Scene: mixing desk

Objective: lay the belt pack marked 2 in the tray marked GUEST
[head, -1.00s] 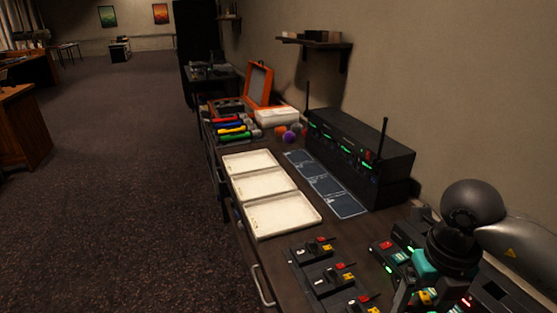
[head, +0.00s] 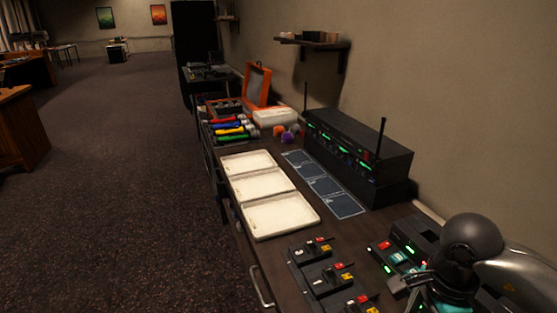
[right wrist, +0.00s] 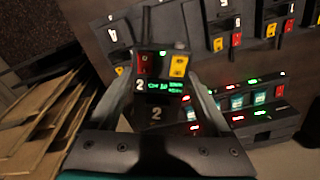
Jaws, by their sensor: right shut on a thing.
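The belt pack marked 2 (right wrist: 156,112) is a black box with a lit green display and red and yellow parts on top. My right gripper (right wrist: 160,88) is shut on it, one finger on each side, in the right wrist view. In the head view my right gripper is at the lower right over the charging units, and the pack is hard to make out there. Three shallow white trays lie in a row on the desk: far (head: 248,163), middle (head: 262,184) and near (head: 281,216). All look empty; their labels are too small to read. My left gripper is not in view.
A rack of black packs (head: 320,281) stands at the near desk edge, close to the near tray. Charging units (head: 390,258) with lit packs stand right of it. A receiver stack (head: 358,150) with antennas stands behind blue marked panels (head: 322,185). Coloured microphones (head: 232,130) lie beyond the trays.

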